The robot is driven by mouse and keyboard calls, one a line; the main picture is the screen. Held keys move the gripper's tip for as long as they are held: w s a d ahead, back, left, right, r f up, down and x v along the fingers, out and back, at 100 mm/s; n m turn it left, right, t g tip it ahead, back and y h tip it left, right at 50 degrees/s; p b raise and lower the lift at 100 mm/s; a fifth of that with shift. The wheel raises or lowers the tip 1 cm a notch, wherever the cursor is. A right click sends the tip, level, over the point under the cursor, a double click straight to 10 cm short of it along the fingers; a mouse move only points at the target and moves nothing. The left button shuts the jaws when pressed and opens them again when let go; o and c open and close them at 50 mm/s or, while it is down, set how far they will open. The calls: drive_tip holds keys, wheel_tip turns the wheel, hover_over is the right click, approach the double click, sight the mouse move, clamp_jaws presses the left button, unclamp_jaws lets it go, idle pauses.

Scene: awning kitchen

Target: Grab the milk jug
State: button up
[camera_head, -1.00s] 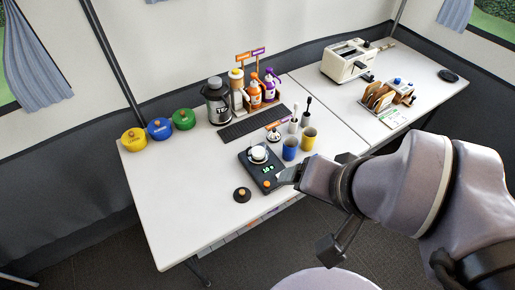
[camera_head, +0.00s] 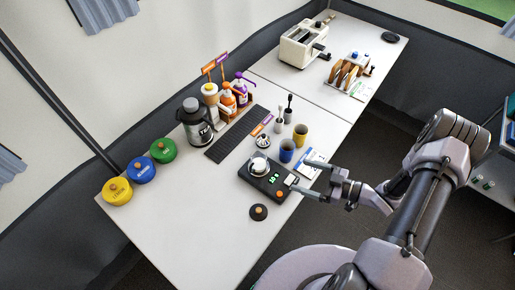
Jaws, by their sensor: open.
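A small pale vessel (camera_head: 260,165) stands on a black scale (camera_head: 280,195) with a lit green display, near the table's front edge. It may be the milk jug, but it is too small to tell. A larger silver and black jug (camera_head: 195,122) stands farther back, left of the dark grille mat. My gripper (camera_head: 301,178) is open and empty, at the right end of the scale, with its fingers pointing left toward the small vessel. It is apart from that vessel. I cannot tell whether a fingertip touches the scale.
Blue (camera_head: 287,151) and yellow (camera_head: 300,135) cups stand just behind my gripper. Syrup bottles (camera_head: 228,103) stand behind the grille mat (camera_head: 236,136). Yellow, blue and green canisters (camera_head: 163,150) line the left. A black lid (camera_head: 258,212) lies in front of the scale. The front left tabletop is clear.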

drive_tip(key=b, duration=0.2)
approach(265, 162)
drive_tip(key=shift+y, duration=0.3)
drive_tip(key=w+a+f, duration=0.1)
drive_tip(key=f, duration=0.1)
drive_tip(key=w+a+f, duration=0.1)
drive_tip(key=a+f, duration=0.1)
drive_tip(key=w+a+f, duration=0.2)
drive_tip(key=shift+a, duration=0.1)
drive_tip(key=x, duration=0.2)
drive_tip(key=b+x, duration=0.1)
drive_tip(key=x, duration=0.1)
drive_tip(key=b+x, duration=0.1)
drive_tip(key=x, duration=0.1)
drive_tip(key=shift+s+a+r, duration=0.15)
drive_tip(key=shift+a+r, duration=0.05)
drive_tip(key=shift+a, duration=0.15)
drive_tip(key=shift+d, duration=0.1)
drive_tip(key=c, duration=1.5)
drive_tip(key=shift+r, duration=0.15)
